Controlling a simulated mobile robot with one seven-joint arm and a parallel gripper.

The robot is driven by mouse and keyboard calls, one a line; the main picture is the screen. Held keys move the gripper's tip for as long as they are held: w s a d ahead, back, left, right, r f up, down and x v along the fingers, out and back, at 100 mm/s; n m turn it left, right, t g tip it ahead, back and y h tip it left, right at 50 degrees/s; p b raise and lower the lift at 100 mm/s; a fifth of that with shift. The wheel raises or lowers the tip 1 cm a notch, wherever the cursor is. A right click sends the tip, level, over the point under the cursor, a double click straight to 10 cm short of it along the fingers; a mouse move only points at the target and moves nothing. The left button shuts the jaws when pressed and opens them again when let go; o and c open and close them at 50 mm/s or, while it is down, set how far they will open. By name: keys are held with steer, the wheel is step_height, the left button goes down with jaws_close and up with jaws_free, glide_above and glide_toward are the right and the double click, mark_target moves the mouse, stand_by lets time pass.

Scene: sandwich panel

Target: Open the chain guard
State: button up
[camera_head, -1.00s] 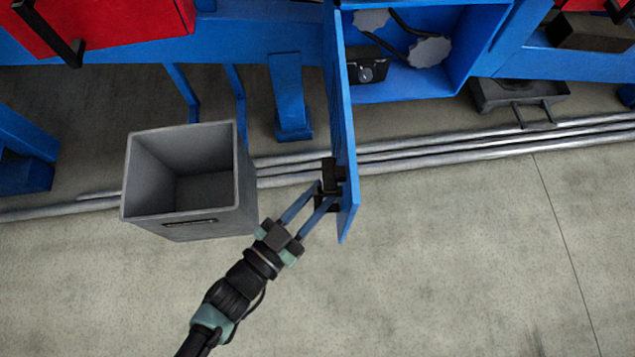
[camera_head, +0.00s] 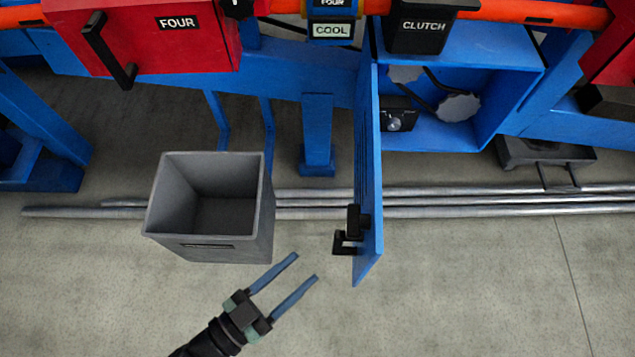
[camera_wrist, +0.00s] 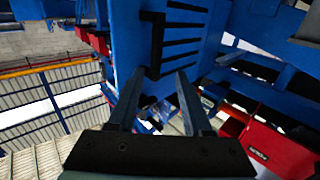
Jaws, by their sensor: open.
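The chain guard is a blue door panel (camera_head: 368,180) that stands swung out from the blue housing (camera_head: 500,50), so the inside shows. A black handle (camera_head: 350,232) sits on the door's left face near its free edge. My gripper (camera_head: 307,266) is open and empty, to the left of and below the handle, apart from it. In the wrist view the black handle (camera_wrist: 155,45) and the slotted blue door (camera_wrist: 195,35) show beyond the open fingers (camera_wrist: 163,88). Inside the housing are round grey sprockets (camera_head: 459,107) and a dark chain.
A grey open bin (camera_head: 208,250) stands on the floor left of the door, close to my gripper. Grey pipes (camera_head: 310,203) run along the floor. A red box labelled FOUR (camera_head: 150,50) is at upper left. The floor at lower right is clear.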

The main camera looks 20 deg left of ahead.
steer(key=v, duration=0.3)
steer(key=shift+s, duration=0.25)
stand_by(0.4)
